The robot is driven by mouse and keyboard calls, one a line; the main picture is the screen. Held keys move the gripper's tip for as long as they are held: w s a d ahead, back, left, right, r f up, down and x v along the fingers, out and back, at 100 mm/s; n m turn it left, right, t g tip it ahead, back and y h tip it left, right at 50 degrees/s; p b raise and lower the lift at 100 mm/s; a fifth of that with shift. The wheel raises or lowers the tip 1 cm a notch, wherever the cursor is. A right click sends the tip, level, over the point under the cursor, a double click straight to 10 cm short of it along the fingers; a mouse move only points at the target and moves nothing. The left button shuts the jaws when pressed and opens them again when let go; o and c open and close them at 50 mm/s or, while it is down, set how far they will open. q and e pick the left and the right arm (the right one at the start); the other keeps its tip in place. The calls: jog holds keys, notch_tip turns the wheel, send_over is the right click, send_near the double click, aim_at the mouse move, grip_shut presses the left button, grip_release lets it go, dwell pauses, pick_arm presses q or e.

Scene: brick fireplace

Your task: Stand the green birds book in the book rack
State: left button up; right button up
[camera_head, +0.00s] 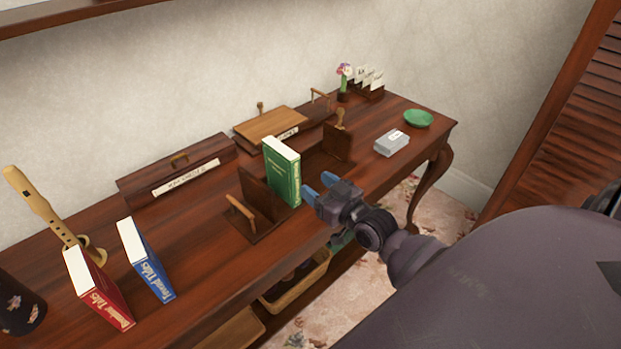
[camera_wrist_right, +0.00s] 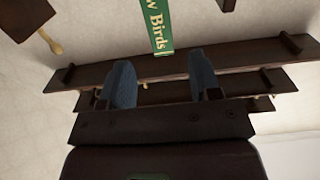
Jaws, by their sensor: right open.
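The green birds book (camera_head: 284,172) stands upright on the desk, spine toward me, close beside the left end panel of the wooden book rack (camera_head: 262,193). The rack's other end panel (camera_head: 338,146) stands farther right, with a gap between it and the book. My right gripper (camera_head: 320,187) is open and empty just in front of the book's spine, apart from it. In the right wrist view the spine (camera_wrist_right: 157,24) shows the word "Birds" beyond the gap between the open fingertips (camera_wrist_right: 162,62). The book's foot is partly hard to make out. My left gripper is not in view.
A red book (camera_head: 96,288) and a blue book (camera_head: 145,260) stand at the left, near a recorder (camera_head: 40,205). A long box (camera_head: 175,170) and a wooden box (camera_head: 270,126) lie behind. A grey box (camera_head: 391,144) and green dish (camera_head: 418,118) are at the right.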

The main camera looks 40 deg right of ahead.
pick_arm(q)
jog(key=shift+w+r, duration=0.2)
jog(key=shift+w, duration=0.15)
pick_arm(e)
jog(key=s+a+f+g, duration=0.3)
jog(key=s+a+f, duration=0.1)
jog(key=s+f, duration=0.4)
jog(key=s+a+f+g+h, duration=0.1)
jog(key=s+a+f+g, duration=0.3)
jog(key=s+f, duration=0.5)
jog(key=shift+s+a+f, duration=0.2)
jog(key=shift+s, duration=0.6)
